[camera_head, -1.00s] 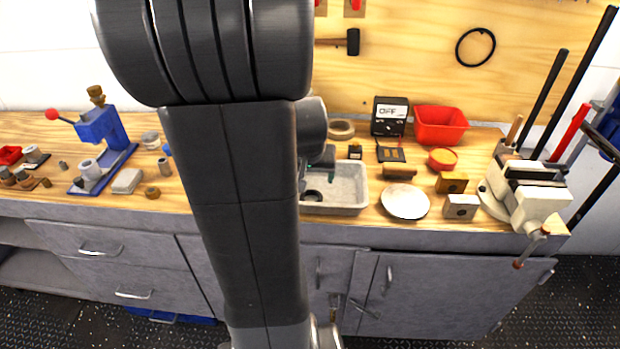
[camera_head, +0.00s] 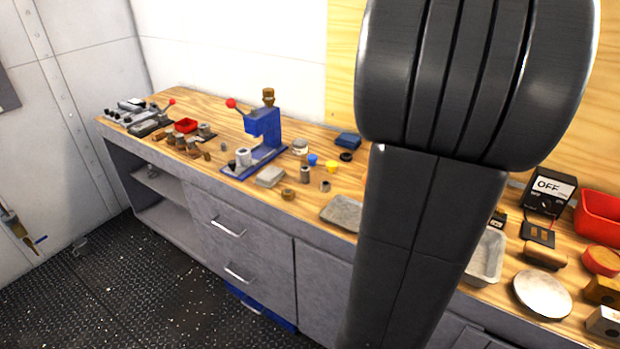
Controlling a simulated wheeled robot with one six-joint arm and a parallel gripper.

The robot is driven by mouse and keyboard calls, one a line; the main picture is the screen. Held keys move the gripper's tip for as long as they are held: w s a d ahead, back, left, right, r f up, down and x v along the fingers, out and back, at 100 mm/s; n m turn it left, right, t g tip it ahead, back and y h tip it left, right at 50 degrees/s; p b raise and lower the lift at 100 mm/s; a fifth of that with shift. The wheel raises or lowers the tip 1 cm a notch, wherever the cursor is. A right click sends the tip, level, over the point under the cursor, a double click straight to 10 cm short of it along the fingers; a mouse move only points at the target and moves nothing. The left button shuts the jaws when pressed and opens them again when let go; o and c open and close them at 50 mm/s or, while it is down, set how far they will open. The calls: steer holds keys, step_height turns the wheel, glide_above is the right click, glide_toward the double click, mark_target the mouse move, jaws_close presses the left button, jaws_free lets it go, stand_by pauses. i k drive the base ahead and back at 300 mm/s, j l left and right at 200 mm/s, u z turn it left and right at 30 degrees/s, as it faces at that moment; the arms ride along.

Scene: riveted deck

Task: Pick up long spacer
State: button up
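Several small grey-brown cylinders stand on the wooden bench near the blue press. The tallest loose one (camera_head: 305,175) is upright right of the press and may be the long spacer. A shorter cylinder (camera_head: 325,186) stands to its right, and a low brown ring (camera_head: 288,194) lies in front of it. More small cylinders (camera_head: 180,142) sit at the left part of the bench, too small to tell apart. My gripper is not in view; my dark arm fills the right middle and hides part of the bench.
The blue press (camera_head: 264,130) with a red-knobbed lever stands on the bench. A grey tray (camera_head: 343,212) lies near the front edge, beside my arm. A black OFF box (camera_head: 546,194), red bin (camera_head: 598,215) and white plate (camera_head: 542,295) are right. Open dark floor (camera_head: 130,285) lies left.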

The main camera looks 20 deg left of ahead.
mark_target(305, 169)
steer(key=i+j+u, duration=0.2)
steer(key=j+u, duration=0.15)
steer(key=i+j+u, duration=0.6)
steer(key=u, duration=0.15)
steer(key=j, duration=0.1)
